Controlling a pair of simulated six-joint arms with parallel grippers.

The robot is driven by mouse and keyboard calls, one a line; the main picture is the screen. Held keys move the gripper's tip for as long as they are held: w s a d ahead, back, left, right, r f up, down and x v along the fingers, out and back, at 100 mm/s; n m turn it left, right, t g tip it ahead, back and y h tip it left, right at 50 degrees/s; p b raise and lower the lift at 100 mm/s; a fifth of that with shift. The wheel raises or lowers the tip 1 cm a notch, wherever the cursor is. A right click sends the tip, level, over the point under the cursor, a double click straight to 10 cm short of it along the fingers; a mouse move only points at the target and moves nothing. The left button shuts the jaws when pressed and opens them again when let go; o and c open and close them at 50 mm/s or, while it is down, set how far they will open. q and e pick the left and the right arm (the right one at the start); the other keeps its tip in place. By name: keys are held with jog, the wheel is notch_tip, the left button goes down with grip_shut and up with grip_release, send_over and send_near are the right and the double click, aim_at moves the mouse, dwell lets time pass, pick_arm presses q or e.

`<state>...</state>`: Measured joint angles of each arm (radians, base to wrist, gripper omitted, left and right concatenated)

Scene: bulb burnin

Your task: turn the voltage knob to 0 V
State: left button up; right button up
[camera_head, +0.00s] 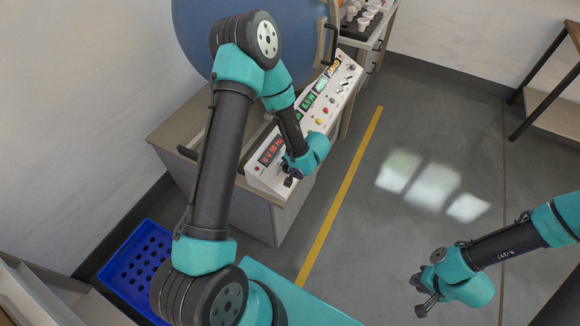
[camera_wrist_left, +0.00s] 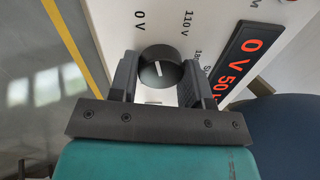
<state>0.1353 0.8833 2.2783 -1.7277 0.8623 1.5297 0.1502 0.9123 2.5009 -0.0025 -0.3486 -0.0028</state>
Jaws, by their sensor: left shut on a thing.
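The voltage knob (camera_wrist_left: 160,68) is a round black knob with a white pointer line, on the white sloping panel. The labels 0 V and 110 V are printed beside it. The red display (camera_wrist_left: 240,62) reads 0 V and 50; it also shows in the head view (camera_head: 271,151). My left gripper (camera_wrist_left: 158,80) is shut on the knob, one finger on each side. In the head view my left gripper (camera_head: 289,180) is at the panel's near end and hides the knob. My right gripper (camera_head: 419,294) is open and empty above the floor, away from the panel.
The panel (camera_head: 335,98) carries more displays, buttons and switches towards its far end. A large blue disc (camera_head: 190,30) stands behind it. A blue crate (camera_head: 118,272) with holes is at the lower left. The floor (camera_head: 380,235) right of the yellow line (camera_head: 340,200) is clear.

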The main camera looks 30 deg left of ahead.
pick_arm(q)
jog(key=shift+n, duration=1.5)
jog(key=o, duration=0.9)
jog(key=shift+o, duration=0.2)
jog(key=v, duration=1.7)
jog(key=shift+r, duration=0.15)
jog(key=shift+d, duration=0.15)
